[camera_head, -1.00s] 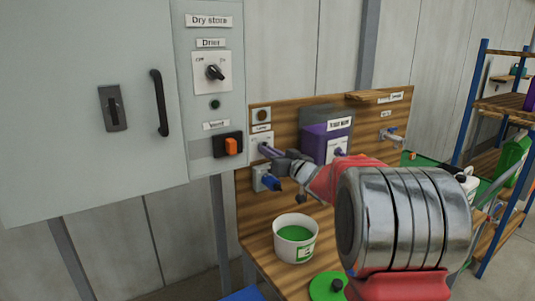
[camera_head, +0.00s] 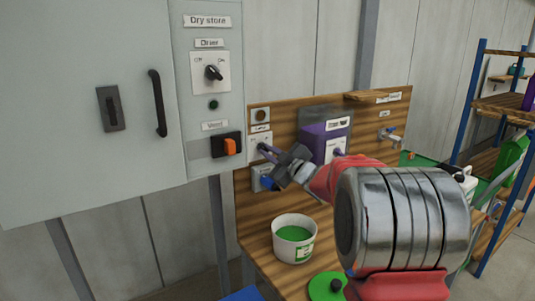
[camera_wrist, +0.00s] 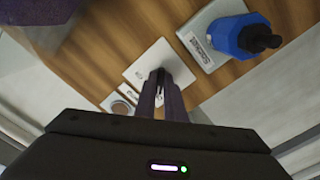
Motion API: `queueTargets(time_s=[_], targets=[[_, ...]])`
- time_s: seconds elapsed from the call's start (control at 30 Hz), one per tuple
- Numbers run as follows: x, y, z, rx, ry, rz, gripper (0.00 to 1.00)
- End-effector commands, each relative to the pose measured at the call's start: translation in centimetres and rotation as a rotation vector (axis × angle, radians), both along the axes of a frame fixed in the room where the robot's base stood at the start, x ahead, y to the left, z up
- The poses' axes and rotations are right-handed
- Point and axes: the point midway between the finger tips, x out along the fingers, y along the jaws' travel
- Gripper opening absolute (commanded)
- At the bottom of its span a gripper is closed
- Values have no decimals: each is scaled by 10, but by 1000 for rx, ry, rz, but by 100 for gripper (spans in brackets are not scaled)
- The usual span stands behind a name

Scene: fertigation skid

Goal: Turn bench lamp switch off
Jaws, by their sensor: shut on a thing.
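The bench lamp switch is a white plate (camera_head: 257,143) on the wooden backboard, under a small label that seems to read Lamp (camera_head: 260,128). My gripper (camera_head: 263,148) reaches in from the right with its fingertips at this plate. In the wrist view the two dark fingers (camera_wrist: 161,75) are close together over the middle of the white switch plate (camera_wrist: 145,62). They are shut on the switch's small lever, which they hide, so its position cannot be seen. A round brownish indicator (camera_head: 261,115) sits above the label.
A blue plug-like part on a grey plate (camera_wrist: 235,38) is close beside my fingers. A grey cabinet (camera_head: 70,110) with an orange switch (camera_head: 230,146) stands left. A purple box (camera_head: 318,143) is right. A white bucket of green stuff (camera_head: 294,240) stands on the bench below.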

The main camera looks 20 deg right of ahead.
Motion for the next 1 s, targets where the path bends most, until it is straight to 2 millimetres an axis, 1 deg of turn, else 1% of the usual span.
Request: queueTargets(time_s=[0.03, 0.23, 0.67, 0.7, 0.93, 1.0], targets=[[0, 1, 3, -21, -10, 2, 0], [0, 2, 3, -80, -22, 4, 0], [0, 4, 3, -96, -24, 7, 0], [0, 4, 3, -96, -25, 8, 10], [0, 3, 2, -94, -21, 6, 26], [0, 3, 1, -94, -21, 5, 28]])
